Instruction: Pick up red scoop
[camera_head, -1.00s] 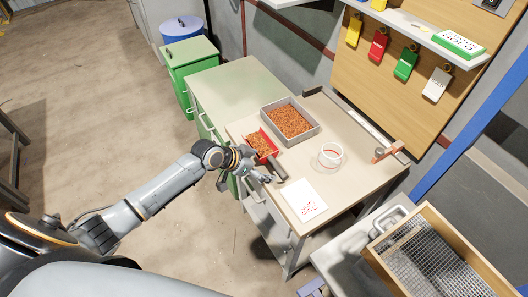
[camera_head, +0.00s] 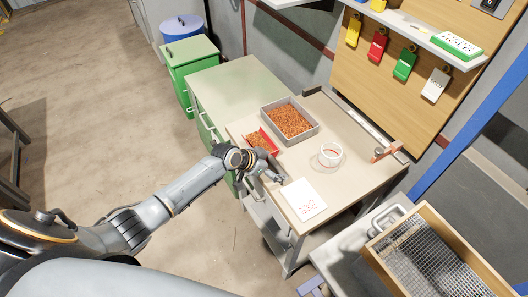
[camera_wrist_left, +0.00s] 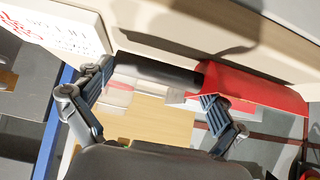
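The red scoop (camera_head: 260,141) lies on the workbench, holding brown-orange granules, beside the grey tray. In the left wrist view its red body (camera_wrist_left: 255,88) is at the right and its black handle (camera_wrist_left: 155,70) runs sideways across the middle. My left gripper (camera_head: 277,179) is at the handle end of the scoop and covers most of the handle in the head view. In the left wrist view its two fingers (camera_wrist_left: 155,85) are wide apart, one near each end of the handle, not closed on it. My right gripper is not in view.
A grey tray of granules (camera_head: 313,131) stands behind the scoop. A clear round container (camera_head: 330,155) and a white sheet with red marks (camera_head: 304,200) are to the right on the bench (camera_head: 355,185). A wooden box with mesh (camera_head: 430,262) is at lower right.

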